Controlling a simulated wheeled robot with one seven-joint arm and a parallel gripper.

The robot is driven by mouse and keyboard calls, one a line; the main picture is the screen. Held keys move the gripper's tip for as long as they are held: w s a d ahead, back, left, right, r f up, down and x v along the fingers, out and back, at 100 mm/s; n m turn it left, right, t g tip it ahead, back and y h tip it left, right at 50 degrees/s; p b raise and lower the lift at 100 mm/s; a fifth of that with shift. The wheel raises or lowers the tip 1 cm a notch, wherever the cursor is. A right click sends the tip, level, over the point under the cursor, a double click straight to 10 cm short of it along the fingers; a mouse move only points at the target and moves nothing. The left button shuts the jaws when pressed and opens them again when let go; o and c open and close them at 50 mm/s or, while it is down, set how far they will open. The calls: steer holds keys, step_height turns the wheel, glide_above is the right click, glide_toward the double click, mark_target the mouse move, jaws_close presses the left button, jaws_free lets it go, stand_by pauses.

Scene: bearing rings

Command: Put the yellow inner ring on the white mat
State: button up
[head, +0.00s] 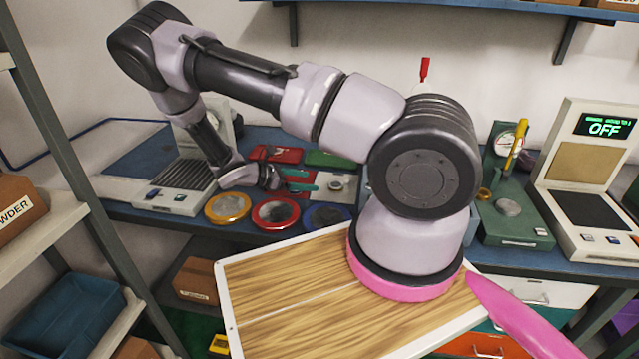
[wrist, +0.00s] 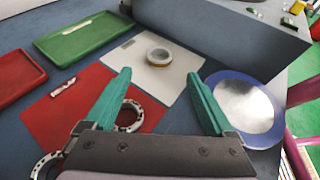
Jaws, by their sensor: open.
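The white mat (wrist: 183,83) lies on the blue bench top in the wrist view, and it also shows in the head view (head: 347,180). A small pale ring with a yellowish-tan side (wrist: 158,57) lies flat on this mat; it looks like the yellow inner ring, though its colour is faint. My gripper (wrist: 165,85) is open, its teal fingers wide apart and nothing between the tips. The ring sits beyond the fingertips, apart from them. In the head view my gripper (head: 303,180) is low over the bench, left of the white mat.
A red mat (wrist: 62,112) holds a silver ring with holes (wrist: 130,117), partly behind my left finger. Another such ring (wrist: 45,166) is at the lower left. A blue dish (wrist: 268,136) lies right. Green (wrist: 85,35) and red (wrist: 15,75) trays and a grey block wall stand behind.

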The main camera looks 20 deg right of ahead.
steer(key=shift+v, duration=1.3)
steer(key=s+a+r+m+y, duration=0.15)
steer(key=r+m+y, duration=0.3)
steer(key=r, duration=0.55)
steer(key=s+r+m+y, duration=0.3)
steer(key=r+m, duration=0.2)
steer(key=r, duration=0.4)
steer(key=s+r+m+y, duration=0.2)
steer(key=r+m+y, duration=0.25)
steer(key=r, duration=0.55)
steer(key=s+r+m+t+y, duration=0.3)
steer(key=s+r+m+t, duration=0.4)
steer(key=s+r, duration=0.7)
step_height(320, 180, up, 3)
steer(key=shift+f+m+y, duration=0.25)
steer(key=shift+m+y, duration=0.05)
steer(key=shift+m, duration=0.3)
steer(key=shift+a, duration=0.15)
